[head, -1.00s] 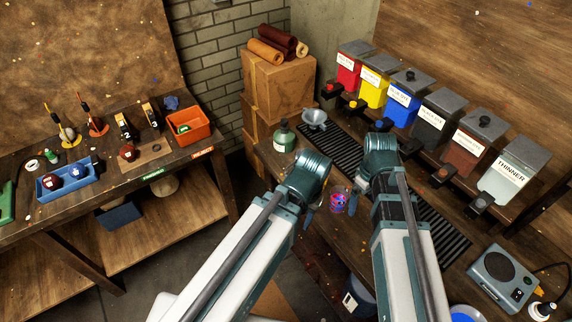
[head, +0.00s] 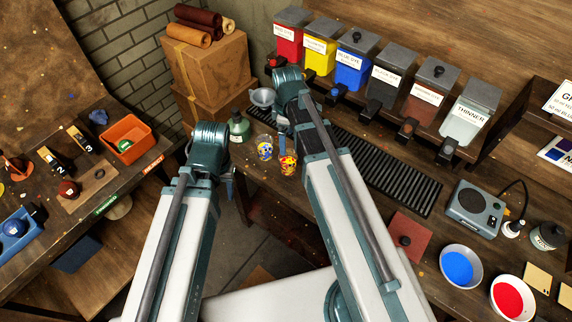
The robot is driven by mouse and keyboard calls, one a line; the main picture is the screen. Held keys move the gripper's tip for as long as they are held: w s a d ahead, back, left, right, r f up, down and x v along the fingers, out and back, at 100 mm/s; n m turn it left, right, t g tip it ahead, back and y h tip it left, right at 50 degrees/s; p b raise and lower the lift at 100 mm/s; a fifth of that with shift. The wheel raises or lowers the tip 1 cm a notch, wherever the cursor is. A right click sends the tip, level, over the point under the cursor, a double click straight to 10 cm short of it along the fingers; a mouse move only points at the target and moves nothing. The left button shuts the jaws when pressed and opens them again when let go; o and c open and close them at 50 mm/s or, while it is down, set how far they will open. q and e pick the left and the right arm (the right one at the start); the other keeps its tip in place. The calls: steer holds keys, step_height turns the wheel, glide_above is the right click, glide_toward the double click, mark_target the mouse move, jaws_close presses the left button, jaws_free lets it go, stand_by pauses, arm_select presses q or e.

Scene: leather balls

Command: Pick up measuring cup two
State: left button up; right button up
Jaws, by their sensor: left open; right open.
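Two small clear cups with coloured specks stand close together on the bench: one with blue and yellow specks (head: 265,147) and one with red and yellow specks (head: 288,165). I cannot read a number on either, so I cannot tell which is measuring cup two. My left gripper (head: 228,184) is left of the cups, apart from them, mostly hidden by its wrist, and open. My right gripper (head: 281,126) is just behind and above the cups, largely hidden by its own arm, and open. Neither is seen holding anything.
A green bottle (head: 239,128) and a grey funnel (head: 263,97) stand behind the cups. A black drip grate (head: 390,172) runs under the dye dispensers (head: 388,80). A scale (head: 473,208), blue bowl (head: 461,267) and red bowl (head: 512,298) are at right.

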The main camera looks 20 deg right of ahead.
steer(key=b, duration=0.7)
glide_toward(288, 160)
steer(key=s+f, duration=0.2)
steer(key=shift+s+a, duration=0.1)
steer(key=shift+a, duration=0.35)
step_height(288, 160, down, 5)
steer(key=b, duration=0.5)
steer(key=shift+s+d+f, duration=0.15)
steer(key=c, duration=1.4)
steer(key=shift+r, duration=0.35)
